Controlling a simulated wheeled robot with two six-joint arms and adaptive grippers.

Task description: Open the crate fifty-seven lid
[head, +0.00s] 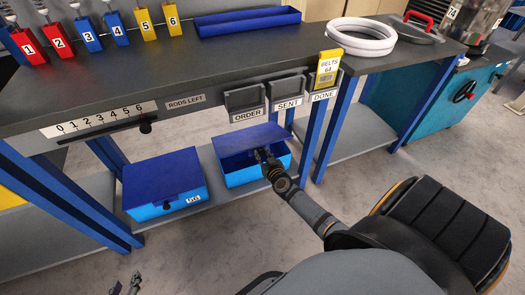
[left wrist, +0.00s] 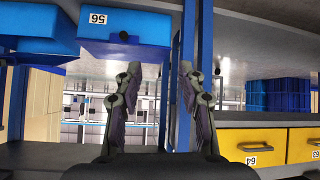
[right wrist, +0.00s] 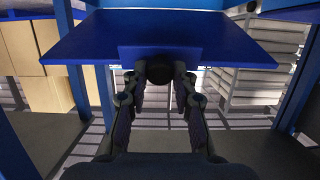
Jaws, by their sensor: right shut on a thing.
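The right-hand blue crate (head: 245,177) stands on the lower shelf; its number is hidden. Its dark blue lid (head: 236,136) looks partly raised at the front, with a gap above the crate's rim. The lid (right wrist: 100,42) fills the upper part of the right wrist view. My right gripper (head: 264,156) is shut on the lid's dark knob (right wrist: 160,70). My left gripper (head: 126,286) is low at the bottom edge of the head view, away from the crates. In the left wrist view its fingers (left wrist: 160,72) are apart and empty.
Crate 56 (head: 165,190) stands closed to the left on the same shelf. A blue table leg (head: 335,130) is close to the right. The bench top (head: 200,75) overhangs the crates, with ORDER, SENT and DONE holders on its front. The floor before the shelf is clear.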

